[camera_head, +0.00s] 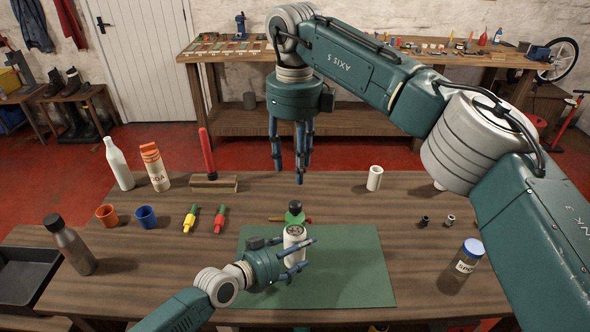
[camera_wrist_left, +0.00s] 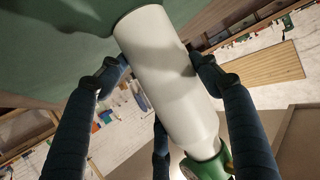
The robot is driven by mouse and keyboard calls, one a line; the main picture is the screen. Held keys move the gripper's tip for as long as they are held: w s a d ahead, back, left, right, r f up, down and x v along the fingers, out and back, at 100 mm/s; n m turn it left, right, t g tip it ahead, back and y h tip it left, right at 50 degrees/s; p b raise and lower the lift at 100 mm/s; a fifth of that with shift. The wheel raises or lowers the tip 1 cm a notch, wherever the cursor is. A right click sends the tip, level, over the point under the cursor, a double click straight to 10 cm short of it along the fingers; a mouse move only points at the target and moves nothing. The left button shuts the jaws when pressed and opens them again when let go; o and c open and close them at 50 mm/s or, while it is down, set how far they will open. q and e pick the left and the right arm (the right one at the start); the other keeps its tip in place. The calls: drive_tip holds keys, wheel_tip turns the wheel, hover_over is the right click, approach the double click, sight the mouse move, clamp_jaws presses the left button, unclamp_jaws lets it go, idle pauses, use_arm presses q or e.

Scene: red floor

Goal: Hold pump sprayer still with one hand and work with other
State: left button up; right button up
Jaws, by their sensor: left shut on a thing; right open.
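The pump sprayer has a white body (camera_head: 292,243) and a green top (camera_head: 295,212). It stands upright at the back part of the green mat (camera_head: 350,280). My left gripper (camera_head: 303,256) is shut around the body from the front left. In the left wrist view the white body (camera_wrist_left: 165,65) lies between my blue fingers, with the green top (camera_wrist_left: 213,165) at the lower edge. My right gripper (camera_head: 290,168) is open and empty, pointing down above and behind the sprayer, apart from it. The fingers partly hide the sprayer's body.
A white cylinder (camera_head: 374,178) stands behind right. A brown bottle (camera_head: 70,245) stands at the left edge.

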sight(296, 203)
drive_tip(key=shift+d+f, duration=0.1)
drive_tip(key=shift+f, duration=0.05)
idle(0.4)
drive_tip(key=shift+s+d+t+y, duration=1.6)
drive_tip(key=shift+s+d, duration=0.2)
drive_tip(key=x, duration=1.2)
clamp_jaws()
